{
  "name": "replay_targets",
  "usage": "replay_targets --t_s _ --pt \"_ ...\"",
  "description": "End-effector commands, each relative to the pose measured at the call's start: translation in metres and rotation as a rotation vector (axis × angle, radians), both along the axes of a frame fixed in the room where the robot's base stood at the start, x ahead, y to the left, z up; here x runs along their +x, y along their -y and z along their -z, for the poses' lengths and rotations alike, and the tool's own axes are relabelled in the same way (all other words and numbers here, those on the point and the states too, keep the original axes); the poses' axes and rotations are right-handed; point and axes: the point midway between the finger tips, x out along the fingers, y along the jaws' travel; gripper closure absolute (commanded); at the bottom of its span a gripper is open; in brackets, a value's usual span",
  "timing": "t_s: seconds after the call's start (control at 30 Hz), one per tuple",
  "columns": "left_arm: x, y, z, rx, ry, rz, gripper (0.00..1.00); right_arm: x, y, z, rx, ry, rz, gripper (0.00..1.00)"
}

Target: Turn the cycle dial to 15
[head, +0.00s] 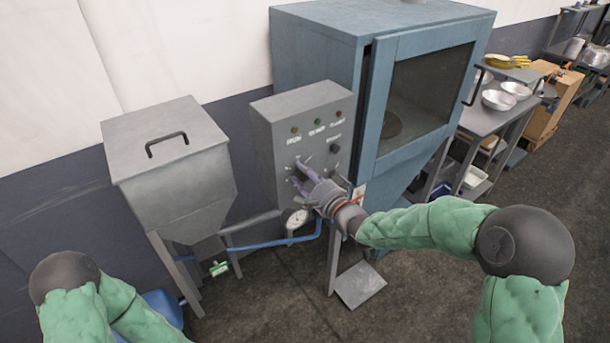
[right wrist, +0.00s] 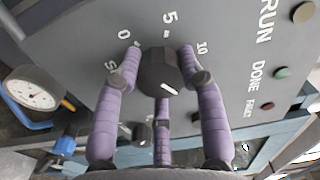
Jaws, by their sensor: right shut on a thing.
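The grey control panel (head: 270,150) stands upright against the blue machine. My right gripper (head: 304,174) is at the lower part of its front. In the right wrist view my gripper's purple fingers (right wrist: 162,80) are closed around the dark faceted cycle dial (right wrist: 158,68). Its white pointer mark is turned to the lower right, past the printed 10. The marks 0, 5 and 10 are readable around it; I cannot make out a 15. In the head view the fingers largely hide the dial. My left gripper is out of view; only part of that arm shows at lower left.
A dark knob (head: 334,148) and several small lamps sit higher on the panel. A round gauge (head: 297,218) hangs just below it. A lidded grey hopper (head: 172,155) is at left, the blue machine (head: 318,50) behind, and a table with metal bowls (head: 498,100) at right.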

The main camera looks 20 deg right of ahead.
Motion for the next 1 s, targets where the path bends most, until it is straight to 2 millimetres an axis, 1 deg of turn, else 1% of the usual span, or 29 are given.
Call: replay_targets --t_s 0.03,0.37,0.4,0.47,0.83,0.93,1.0 --pt "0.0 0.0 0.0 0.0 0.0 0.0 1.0 -0.002 -0.002 0.005 0.001 -0.011 -0.005 0.93" --pt "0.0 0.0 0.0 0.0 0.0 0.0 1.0 -0.002 -0.002 0.005 0.001 -0.011 -0.005 0.93" --pt "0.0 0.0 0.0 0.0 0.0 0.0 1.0 -0.002 -0.002 0.005 0.001 -0.011 -0.005 0.51" --pt "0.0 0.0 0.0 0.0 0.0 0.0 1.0 -0.002 -0.002 0.005 0.001 -0.011 -0.005 0.36" --pt "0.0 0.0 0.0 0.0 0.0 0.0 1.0 -0.002 0.0 0.001 0.002 -0.004 -0.001 0.36" --pt "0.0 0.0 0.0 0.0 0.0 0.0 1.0 -0.009 0.003 0.001 0.001 -0.003 0.001 0.36" --pt "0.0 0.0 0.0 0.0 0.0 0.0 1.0 -0.018 0.007 0.001 0.001 -0.004 0.001 0.36"
